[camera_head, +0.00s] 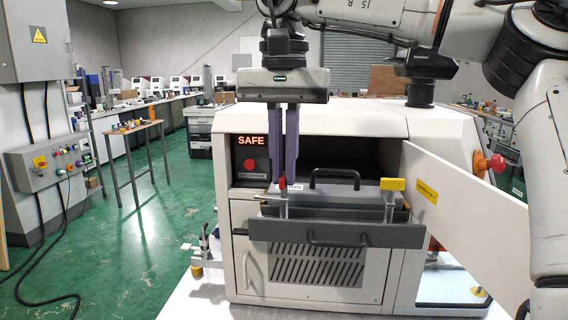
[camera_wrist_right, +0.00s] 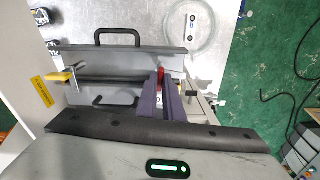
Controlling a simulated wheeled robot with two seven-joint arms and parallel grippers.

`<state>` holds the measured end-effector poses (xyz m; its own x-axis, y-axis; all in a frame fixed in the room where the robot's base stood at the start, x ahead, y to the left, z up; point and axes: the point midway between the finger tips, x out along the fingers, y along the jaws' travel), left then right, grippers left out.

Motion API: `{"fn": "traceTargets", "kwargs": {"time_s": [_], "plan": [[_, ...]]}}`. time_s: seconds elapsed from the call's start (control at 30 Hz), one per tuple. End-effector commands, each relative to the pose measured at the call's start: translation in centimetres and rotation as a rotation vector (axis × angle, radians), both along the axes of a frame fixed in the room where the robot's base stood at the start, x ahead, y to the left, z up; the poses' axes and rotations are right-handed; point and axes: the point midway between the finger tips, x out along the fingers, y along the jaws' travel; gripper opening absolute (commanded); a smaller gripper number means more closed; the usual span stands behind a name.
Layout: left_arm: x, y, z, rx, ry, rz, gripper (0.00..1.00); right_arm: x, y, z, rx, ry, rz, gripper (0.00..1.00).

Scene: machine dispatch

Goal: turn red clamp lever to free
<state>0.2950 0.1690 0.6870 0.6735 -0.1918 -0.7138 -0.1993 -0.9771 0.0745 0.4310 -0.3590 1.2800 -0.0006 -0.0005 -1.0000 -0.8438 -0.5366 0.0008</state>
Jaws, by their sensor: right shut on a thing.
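The red clamp lever (camera_head: 281,183) sits at the left end of the grey fixture (camera_head: 340,230) in front of the machine's opening. Only a small red part of it shows beside my fingertips. My right gripper (camera_head: 287,182) points down from above, with its two purple fingers closed on the lever. In the right wrist view, the red lever (camera_wrist_right: 161,77) stands at the tips of the fingers (camera_wrist_right: 161,90), which partly hide it. A yellow clamp lever (camera_head: 393,184) is at the fixture's right end, and it also shows in the right wrist view (camera_wrist_right: 58,77). My left gripper is not in view.
The machine (camera_head: 245,210) shows a lit SAFE sign (camera_head: 252,141) above a red button (camera_head: 250,164). Its white door (camera_head: 460,210) stands open on the right. Dark handles (camera_head: 335,174) rise from the fixture.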

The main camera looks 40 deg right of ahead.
Motion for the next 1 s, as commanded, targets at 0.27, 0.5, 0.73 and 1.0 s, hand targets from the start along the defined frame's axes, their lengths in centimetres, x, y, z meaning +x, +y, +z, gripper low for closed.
{"fn": "traceTargets", "kwargs": {"time_s": [0.27,0.5,0.73,1.0], "plan": [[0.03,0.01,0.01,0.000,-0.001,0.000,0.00,0.03,-0.03,0.08,-0.001,-0.003,0.099,0.00],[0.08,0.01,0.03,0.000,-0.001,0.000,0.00,0.02,-0.02,0.09,-0.001,-0.003,0.125,0.00],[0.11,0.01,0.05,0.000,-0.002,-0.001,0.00,0.03,-0.01,0.10,-0.001,-0.003,0.126,0.00],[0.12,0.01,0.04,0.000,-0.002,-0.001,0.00,0.02,0.00,0.08,0.000,-0.002,0.125,0.26]]}}
